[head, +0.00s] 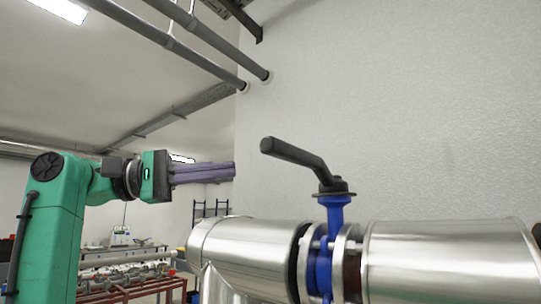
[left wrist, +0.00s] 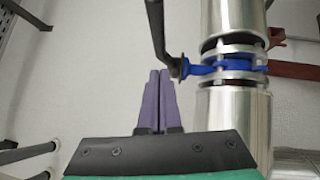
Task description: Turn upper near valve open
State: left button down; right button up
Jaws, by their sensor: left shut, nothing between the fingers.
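The valve has a black lever handle (head: 297,157) on a blue body (head: 335,215), set between flanges in a thick silver pipe. In the head view the lever points left and slopes up from its stem. The lever (left wrist: 155,28) and blue body (left wrist: 205,69) also show in the left wrist view. My left gripper (head: 234,171) has purple fingers, shut and empty, pointing right. Its tips are left of the lever's end and slightly lower, with a gap in the head view. In the left wrist view the fingertips (left wrist: 159,73) are close to the lever; contact is unclear. My right gripper is not visible.
The silver pipe (head: 445,255) runs across the lower right, with a branch going down at its left part. A white wall (head: 420,100) stands behind. Grey pipes (head: 190,45) run overhead. A red-framed rack of pipes (head: 125,280) is in the lower left background.

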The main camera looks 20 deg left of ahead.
pick_arm(q)
jog(key=d+r+p, duration=0.1)
jog(key=d+p, duration=0.1)
jog(key=d, duration=0.6)
jog(key=shift+w+r, duration=0.25)
jog(key=shift+w, duration=0.15)
jog(key=shift+s+d+f+n+t, duration=0.1)
jog(key=shift+s+d+n+t, duration=0.15)
jog(key=shift+t, duration=0.25)
jog(key=shift+s+d+n+t+y+b, duration=0.25)
jog(key=shift+n+t+y+b, duration=0.2)
jog(key=shift+b, duration=0.2)
